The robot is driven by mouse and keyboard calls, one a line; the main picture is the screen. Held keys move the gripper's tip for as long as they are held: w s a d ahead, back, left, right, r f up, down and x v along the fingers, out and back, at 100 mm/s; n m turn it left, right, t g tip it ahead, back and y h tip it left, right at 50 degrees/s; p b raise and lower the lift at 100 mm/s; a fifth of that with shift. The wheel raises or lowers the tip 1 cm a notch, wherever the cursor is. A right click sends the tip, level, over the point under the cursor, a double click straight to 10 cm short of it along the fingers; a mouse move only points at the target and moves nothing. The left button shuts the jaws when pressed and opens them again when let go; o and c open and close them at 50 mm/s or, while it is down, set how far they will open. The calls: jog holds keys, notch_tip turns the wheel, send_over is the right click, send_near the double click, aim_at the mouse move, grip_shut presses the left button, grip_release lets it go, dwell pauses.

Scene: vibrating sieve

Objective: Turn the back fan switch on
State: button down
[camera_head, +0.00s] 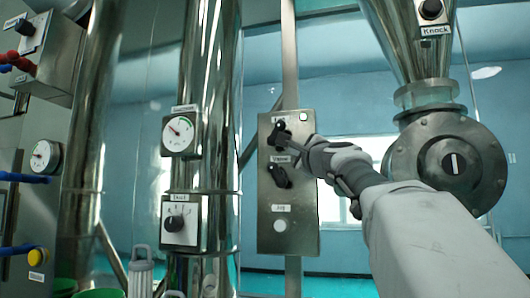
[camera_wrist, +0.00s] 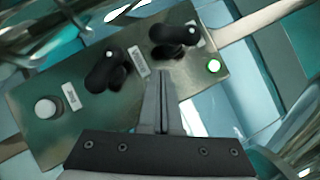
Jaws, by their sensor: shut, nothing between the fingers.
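A metal switch panel (camera_head: 296,240) carries an upper black rotary switch (camera_head: 279,133), a lower black rotary switch (camera_head: 279,175) and a pale button (camera_head: 280,225). The switch labels are too small to read, so I cannot tell which one is the back fan switch. My gripper (camera_head: 306,146) is shut and empty, at the panel's right side near the upper switch. In the wrist view the gripper fingertips (camera_wrist: 162,72) point at the panel, close below the upper switch (camera_wrist: 174,37); contact is unclear. The lower switch (camera_wrist: 107,70) is to their left.
A shiny steel column (camera_head: 210,80) with a gauge (camera_head: 179,133) and a knob box (camera_head: 180,223) stands left of the panel. A steel hopper with a round housing (camera_head: 450,165) is at the right, behind my arm. Another control box (camera_head: 42,55) is at the far left.

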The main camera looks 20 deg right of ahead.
jog(key=b+v, duration=0.2)
jog(key=v, duration=0.8)
jog(key=shift+r, duration=0.15)
jog(key=s+a+f+n+g+y, duration=0.25)
jog(key=a+f+n, duration=0.25)
jog(key=f, duration=0.4)
jog(key=s+a+f+n+g+y, duration=0.1)
jog(key=s+a+f+n+g, duration=0.15)
jog(key=a+f+n, duration=0.45)
jog(key=s+a+f+n+g+y, duration=0.1)
jog(key=s+a+f+n+g, duration=0.2)
jog(key=f, duration=0.9)
jog(key=s+f+n+g+h, duration=0.1)
jog(key=s+f+n+g, duration=0.5)
jog(key=f, duration=0.5)
jog(key=s+f+n+g+h, duration=0.1)
jog(key=s+f+n+h, duration=0.15)
jog(key=s+f, duration=0.7)
notch_tip(320, 180, up, 21)
jog(key=p, duration=2.3)
jog(key=shift+w+d+r+n+g+p, duration=0.25)
jog(key=shift+w+d+n+g+p, duration=0.1)
jog(key=shift+w+n+g+p, duration=0.1)
